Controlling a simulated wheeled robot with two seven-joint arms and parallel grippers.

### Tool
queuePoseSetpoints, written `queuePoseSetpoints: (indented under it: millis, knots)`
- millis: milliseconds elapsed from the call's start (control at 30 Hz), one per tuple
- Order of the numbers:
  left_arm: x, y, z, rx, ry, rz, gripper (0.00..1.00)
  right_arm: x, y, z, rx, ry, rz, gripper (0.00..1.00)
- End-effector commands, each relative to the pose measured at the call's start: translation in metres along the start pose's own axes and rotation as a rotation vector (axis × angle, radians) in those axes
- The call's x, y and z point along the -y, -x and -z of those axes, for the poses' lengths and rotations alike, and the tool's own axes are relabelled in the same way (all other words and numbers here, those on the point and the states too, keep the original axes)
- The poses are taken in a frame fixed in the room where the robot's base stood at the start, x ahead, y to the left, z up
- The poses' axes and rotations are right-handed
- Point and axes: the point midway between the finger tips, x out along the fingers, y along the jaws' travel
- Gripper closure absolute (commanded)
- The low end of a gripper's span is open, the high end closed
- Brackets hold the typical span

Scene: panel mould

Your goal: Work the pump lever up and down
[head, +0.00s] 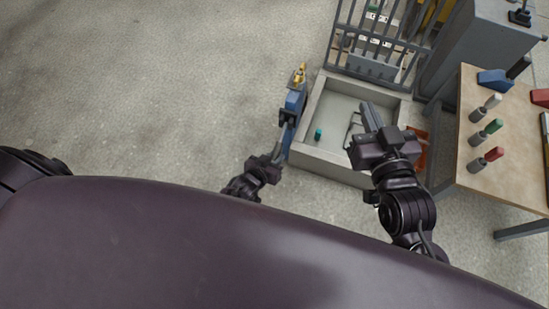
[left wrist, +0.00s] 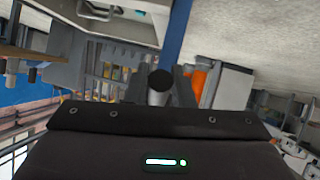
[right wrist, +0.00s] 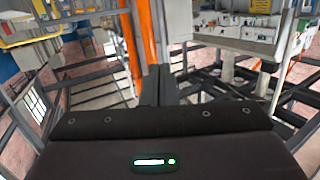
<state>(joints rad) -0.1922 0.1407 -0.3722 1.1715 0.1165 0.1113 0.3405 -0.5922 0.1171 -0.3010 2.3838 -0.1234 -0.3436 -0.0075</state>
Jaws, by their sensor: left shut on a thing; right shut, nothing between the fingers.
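The blue pump (head: 293,104) stands against the left wall of the mould, with a yellow part (head: 299,76) at its top. Its grey lever (head: 281,146) reaches down from the pump toward my left gripper (head: 275,160). My left gripper is shut on the lever's end. In the left wrist view the lever's dark round end (left wrist: 160,81) shows between the fingers. My right gripper (head: 369,113) is shut and empty above the mould; in the right wrist view its fingers (right wrist: 158,85) are together.
The pale open mould (head: 330,157) holds a small teal piece (head: 318,134). A metal rack (head: 385,45) and a grey cabinet (head: 480,50) stand behind. A wooden table (head: 510,130) with tools is at the right. Bare floor (head: 150,90) lies to the left.

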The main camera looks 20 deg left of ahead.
Motion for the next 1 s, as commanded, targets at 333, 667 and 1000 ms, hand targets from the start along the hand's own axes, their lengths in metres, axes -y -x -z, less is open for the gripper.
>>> queuePoseSetpoints:
  millis: [333,667,1000]
  knots:
    - [0.001,-0.003,-0.002,-0.019,-0.004,-0.002,1.00,-0.002,-0.001,0.037,-0.170,0.008,-0.003,1.00]
    - [0.001,-0.003,-0.002,-0.020,-0.004,-0.002,1.00,-0.002,0.000,0.039,-0.178,0.008,-0.003,1.00]
    - [0.001,-0.003,-0.002,-0.021,-0.004,-0.002,0.57,-0.002,0.000,0.039,-0.178,0.008,-0.002,1.00]
